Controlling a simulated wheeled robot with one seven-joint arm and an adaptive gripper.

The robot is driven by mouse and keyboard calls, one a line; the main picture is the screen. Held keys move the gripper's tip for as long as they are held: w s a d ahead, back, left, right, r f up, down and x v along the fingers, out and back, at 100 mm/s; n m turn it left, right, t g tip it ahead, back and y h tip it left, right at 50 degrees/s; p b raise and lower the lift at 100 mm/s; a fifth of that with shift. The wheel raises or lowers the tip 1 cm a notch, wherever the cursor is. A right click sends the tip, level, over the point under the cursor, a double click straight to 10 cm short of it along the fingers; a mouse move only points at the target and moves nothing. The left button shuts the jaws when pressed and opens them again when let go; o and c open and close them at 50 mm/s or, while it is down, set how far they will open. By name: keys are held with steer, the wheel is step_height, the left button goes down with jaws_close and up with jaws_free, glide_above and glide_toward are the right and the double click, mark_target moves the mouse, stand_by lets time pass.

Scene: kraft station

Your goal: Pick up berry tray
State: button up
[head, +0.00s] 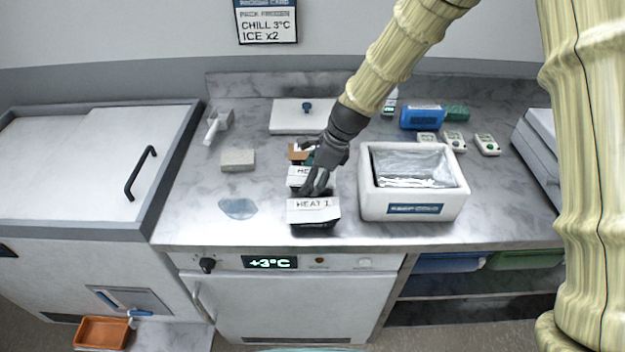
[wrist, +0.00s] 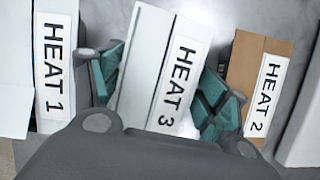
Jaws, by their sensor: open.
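No berries or tray marked as berry can be made out. My gripper (head: 316,185) is open over the row of boxes in the middle of the counter. In the wrist view its teal-padded fingers (wrist: 160,82) lie on either side of a white box labelled HEAT 3 (wrist: 150,60); I cannot tell whether they touch it. A white box labelled HEAT 1 (head: 313,212) stands at the front of the row and is left of the fingers in the wrist view (wrist: 52,65). A brown box labelled HEAT 2 (wrist: 252,60) is on the right there.
A white foam cooler with a foil liner (head: 413,210) stands close right of the boxes. A white lid (head: 297,116) lies behind them, and a grey block (head: 238,160) and a clear puddle-like patch (head: 238,208) lie left. An orange tray (head: 101,332) is low at left.

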steer(key=shift+s+r, duration=0.2)
steer(key=shift+s, duration=0.05)
steer(key=shift+w+f, duration=0.1)
steer(key=shift+f, duration=0.05)
steer(key=c, duration=0.9)
